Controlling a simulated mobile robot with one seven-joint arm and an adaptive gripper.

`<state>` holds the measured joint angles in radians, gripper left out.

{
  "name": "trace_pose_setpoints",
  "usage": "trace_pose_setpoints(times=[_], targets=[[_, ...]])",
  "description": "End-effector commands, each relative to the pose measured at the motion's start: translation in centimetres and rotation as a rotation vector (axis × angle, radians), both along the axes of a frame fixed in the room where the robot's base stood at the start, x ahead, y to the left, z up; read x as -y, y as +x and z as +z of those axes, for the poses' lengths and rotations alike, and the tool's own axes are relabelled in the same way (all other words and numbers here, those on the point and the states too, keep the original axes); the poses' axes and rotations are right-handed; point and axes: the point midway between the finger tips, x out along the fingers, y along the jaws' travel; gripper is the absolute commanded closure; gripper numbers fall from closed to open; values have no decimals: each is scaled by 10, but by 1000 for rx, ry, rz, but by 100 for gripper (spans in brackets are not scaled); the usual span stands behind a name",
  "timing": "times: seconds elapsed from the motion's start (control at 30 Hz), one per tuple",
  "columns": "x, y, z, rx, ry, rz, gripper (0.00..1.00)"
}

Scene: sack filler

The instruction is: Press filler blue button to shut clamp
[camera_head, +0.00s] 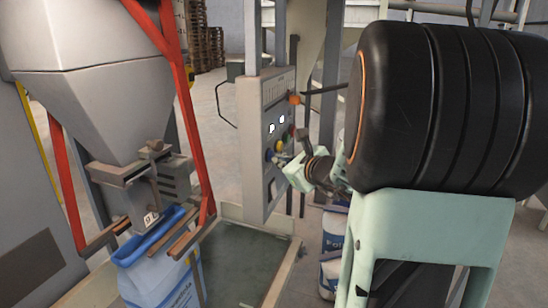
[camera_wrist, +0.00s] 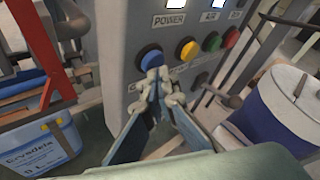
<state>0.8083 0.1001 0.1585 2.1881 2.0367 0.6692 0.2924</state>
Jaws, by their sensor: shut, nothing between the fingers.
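The filler's grey control panel (camera_head: 256,150) stands in the middle of the head view. Its blue button (camera_wrist: 150,54) sits at the left end of a button row in the wrist view, and also shows in the head view (camera_head: 268,155). My gripper (camera_wrist: 160,82) is shut and empty, with its fingertips right at the blue button's lower edge and covering part of it. I cannot tell whether they touch it. In the head view my gripper (camera_head: 279,162) reaches the panel from the right. The clamp (camera_head: 140,180) sits under the hopper, above a blue-topped sack (camera_head: 160,275); whether it grips the sack is unclear.
Yellow (camera_wrist: 189,50), green (camera_wrist: 211,41) and red (camera_wrist: 231,38) buttons lie right of the blue one. Red frame posts (camera_head: 188,95) surround the hopper (camera_head: 95,90). A blue drum-like container (camera_wrist: 285,110) stands at the right in the wrist view.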

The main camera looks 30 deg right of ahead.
Motion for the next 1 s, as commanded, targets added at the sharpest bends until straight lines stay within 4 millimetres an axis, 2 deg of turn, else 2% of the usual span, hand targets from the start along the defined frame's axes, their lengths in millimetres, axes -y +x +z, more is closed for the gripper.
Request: trace_pose_setpoints(times=[0.33, 1.0], targets=[[-1, 1, 1, 1, -1, 1, 100], [11, -12, 1, 0, 0, -1, 100]])
